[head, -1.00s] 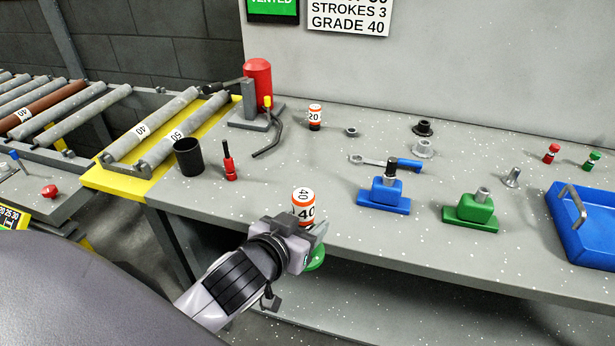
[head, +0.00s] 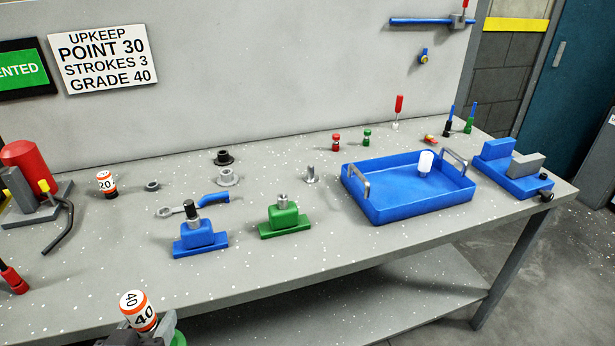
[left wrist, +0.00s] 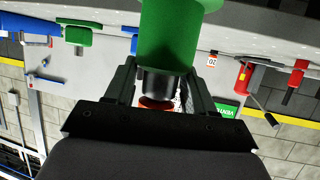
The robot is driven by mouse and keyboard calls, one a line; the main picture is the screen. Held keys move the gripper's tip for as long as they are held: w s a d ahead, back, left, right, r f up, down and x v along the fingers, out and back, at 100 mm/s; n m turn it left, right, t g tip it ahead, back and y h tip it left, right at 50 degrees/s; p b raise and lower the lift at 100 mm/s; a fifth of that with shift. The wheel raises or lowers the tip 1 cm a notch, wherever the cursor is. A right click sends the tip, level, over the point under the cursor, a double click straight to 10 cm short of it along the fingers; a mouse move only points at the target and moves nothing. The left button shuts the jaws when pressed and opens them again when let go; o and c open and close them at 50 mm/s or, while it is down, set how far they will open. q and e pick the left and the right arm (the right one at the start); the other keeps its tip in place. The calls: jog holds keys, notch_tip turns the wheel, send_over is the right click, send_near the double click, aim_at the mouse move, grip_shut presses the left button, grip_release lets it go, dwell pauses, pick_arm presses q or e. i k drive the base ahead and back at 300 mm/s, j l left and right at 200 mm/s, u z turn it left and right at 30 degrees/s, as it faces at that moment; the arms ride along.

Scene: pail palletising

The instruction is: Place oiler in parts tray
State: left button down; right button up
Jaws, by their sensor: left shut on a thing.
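The oiler (head: 139,311) has a white and orange top marked 40, a dark middle and a green lower body. My left gripper (head: 150,338) is shut on it at the bottom of the head view, in front of the bench's front edge. The left wrist view shows the oiler's green body (left wrist: 168,35) and dark middle between the fingers. The blue parts tray (head: 410,207) is on the right of the bench, well away from the gripper. It has two grey handles and holds a white cylinder (head: 425,162). My right gripper is not in view.
A blue fixture (head: 200,240) and a green fixture (head: 285,221) stand between the oiler and tray. A wrench (head: 213,199), collars and a bolt (head: 311,175) lie behind them. A blue vise (head: 514,172) stands right of the tray.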

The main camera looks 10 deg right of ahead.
aim_at(383, 193)
jog(key=l+u, duration=0.45)
jog(key=l, duration=2.25)
